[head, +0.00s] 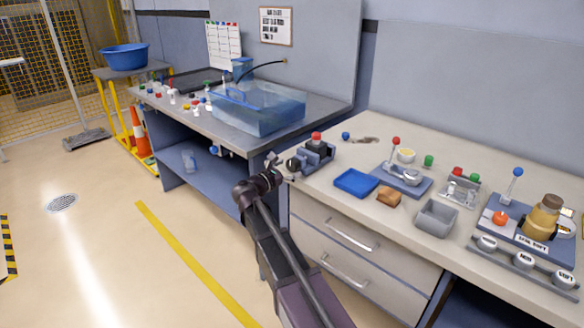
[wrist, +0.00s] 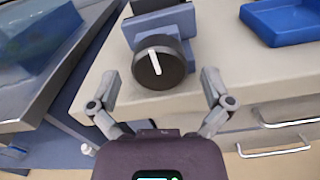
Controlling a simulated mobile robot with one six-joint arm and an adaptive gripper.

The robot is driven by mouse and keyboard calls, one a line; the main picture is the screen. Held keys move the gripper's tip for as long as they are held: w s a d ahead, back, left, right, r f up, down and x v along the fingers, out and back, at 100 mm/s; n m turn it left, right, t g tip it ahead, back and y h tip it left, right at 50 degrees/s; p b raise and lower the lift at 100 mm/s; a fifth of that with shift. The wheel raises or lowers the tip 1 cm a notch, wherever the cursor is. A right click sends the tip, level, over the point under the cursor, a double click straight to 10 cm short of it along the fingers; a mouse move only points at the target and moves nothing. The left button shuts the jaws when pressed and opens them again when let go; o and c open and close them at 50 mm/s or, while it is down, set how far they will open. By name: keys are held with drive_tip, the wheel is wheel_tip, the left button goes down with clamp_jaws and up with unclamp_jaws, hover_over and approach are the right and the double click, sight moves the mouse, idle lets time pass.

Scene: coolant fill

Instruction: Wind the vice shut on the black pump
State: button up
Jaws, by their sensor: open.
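The blue-grey vice (head: 318,160) stands at the left front corner of the pale bench. Its round black knob (wrist: 158,66), with a white line, faces me in the wrist view; the line is close to upright, slightly tilted. My gripper (wrist: 160,82) is open, with one finger on each side of the knob and visible gaps between. In the head view my gripper (head: 283,168) is at the bench's front edge, just before the knob. A small dark body with a red top (head: 316,137) shows at the vice, perhaps the black pump; the jaws' grip on it cannot be made out.
A blue tray (head: 356,182) lies right of the vice, and a grey bin (head: 437,217) stands farther right. A clear blue tank (head: 258,108) is on the grey bench to the left. Drawer handles (head: 348,237) stick out below the bench edge.

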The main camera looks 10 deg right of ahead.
drive_tip(key=shift+w+d, duration=0.35)
drive_tip(key=shift+d, duration=0.15)
drive_tip(key=c, duration=1.1)
drive_tip(key=shift+c, duration=0.2)
